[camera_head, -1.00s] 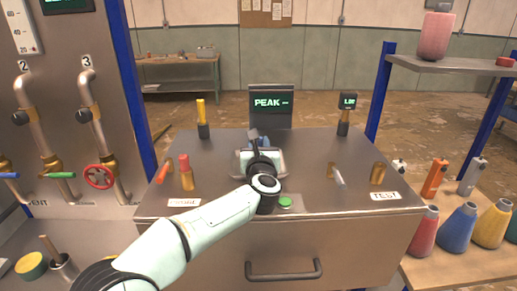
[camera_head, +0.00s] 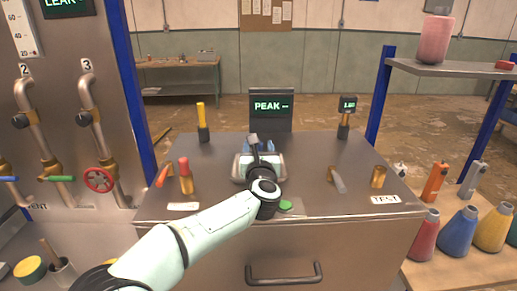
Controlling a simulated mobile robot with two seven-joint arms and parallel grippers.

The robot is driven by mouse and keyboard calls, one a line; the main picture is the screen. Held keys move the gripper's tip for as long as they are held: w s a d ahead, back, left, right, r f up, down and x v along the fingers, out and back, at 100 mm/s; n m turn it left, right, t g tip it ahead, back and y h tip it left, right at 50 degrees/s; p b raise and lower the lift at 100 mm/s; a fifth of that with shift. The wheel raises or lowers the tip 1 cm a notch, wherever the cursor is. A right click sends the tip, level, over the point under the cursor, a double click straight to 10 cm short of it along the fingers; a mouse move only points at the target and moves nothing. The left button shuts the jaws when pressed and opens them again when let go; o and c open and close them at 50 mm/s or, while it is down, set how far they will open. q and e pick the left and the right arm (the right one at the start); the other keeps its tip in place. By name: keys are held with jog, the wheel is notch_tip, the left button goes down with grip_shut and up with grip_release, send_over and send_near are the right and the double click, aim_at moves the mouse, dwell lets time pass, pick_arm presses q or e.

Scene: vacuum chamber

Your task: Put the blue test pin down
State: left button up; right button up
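My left gripper (camera_head: 254,143) is over the grey cradle-like fixture (camera_head: 280,165) in the middle of the metal bench; its wrist hides the fixture's near part. Its fingers are small and dark, and their gap cannot be made out. Small blue patches (camera_head: 263,146) show just behind the gripper. I cannot tell whether they are the blue test pin or part of the fixture, nor whether they touch the fingers. A brass socket (camera_head: 378,177) above the TEST label (camera_head: 385,199) has no visible pin in it. A red-topped pin (camera_head: 185,174) stands in brass on the left. My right gripper is not in view.
An orange lever (camera_head: 164,174) and a grey lever (camera_head: 337,179) flank the bench middle. A yellow-topped post (camera_head: 202,121) and a small readout (camera_head: 347,104) stand farther back. A green button (camera_head: 285,206) is near the front.

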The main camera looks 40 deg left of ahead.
pick_arm(q)
jog(key=b+v, duration=0.2)
jog(key=v, duration=0.8)
jog(key=shift+d+f+b, duration=0.1)
jog(key=shift+d+b, duration=0.05)
jog(key=shift+b, duration=0.2)
jog(key=shift+s+d, duration=0.4)
jog(key=shift+s, duration=0.2)
